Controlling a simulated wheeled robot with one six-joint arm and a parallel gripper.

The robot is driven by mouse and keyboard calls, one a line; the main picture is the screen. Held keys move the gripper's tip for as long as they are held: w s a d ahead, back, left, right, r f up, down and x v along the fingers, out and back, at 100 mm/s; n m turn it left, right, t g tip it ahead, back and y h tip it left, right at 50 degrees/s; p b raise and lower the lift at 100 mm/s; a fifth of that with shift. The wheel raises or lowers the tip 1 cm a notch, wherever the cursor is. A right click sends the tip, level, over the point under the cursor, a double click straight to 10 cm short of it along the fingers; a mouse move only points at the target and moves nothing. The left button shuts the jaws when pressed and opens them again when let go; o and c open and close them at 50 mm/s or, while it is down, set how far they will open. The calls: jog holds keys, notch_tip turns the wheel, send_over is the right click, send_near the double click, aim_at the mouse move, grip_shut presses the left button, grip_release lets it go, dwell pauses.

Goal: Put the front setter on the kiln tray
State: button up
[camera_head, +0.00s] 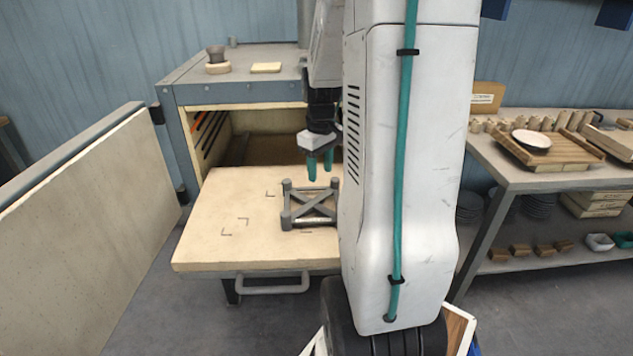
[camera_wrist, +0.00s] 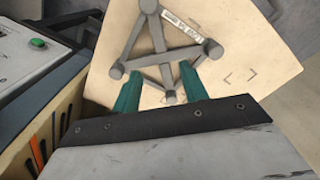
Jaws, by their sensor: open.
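A grey setter (camera_head: 310,205), a frame of bars with short round posts at its corners, stands on the cream kiln tray (camera_head: 205,222). It sits at the tray's right side in the head view, partly hidden by my arm. In the wrist view the setter (camera_wrist: 160,40) shows a white label on one bar. My gripper (camera_head: 320,174) is open, with teal fingers pointing down at the setter's far side. In the wrist view the gripper (camera_wrist: 160,70) has its fingers apart over the setter's near bars. Whether they touch it I cannot tell.
Dark corner marks (camera_head: 240,220) lie on the bare tray left of the setter. The kiln (camera_head: 270,90) stands open behind, its door (camera_head: 90,225) swung left. A tray handle (camera_head: 272,286) juts out in front. A bench (camera_head: 515,180) with pottery stands right.

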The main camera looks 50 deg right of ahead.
jog(key=s+a+r, duration=0.1)
jog(key=a+r, duration=0.4)
jog(key=a, duration=0.4)
jog(key=s+a+r, duration=0.1)
jog(key=a+r, duration=0.3)
jog(key=a, duration=0.5)
jog(key=s+a+r+n+t, duration=0.1)
jog(key=s+a+r, duration=0.2)
jog(key=s+a, duration=0.7)
jog(key=shift+s+a, duration=0.3)
jog(key=shift+a, duration=0.7)
jog(key=shift+c, duration=0.7)
jog(key=shift+d, duration=0.1)
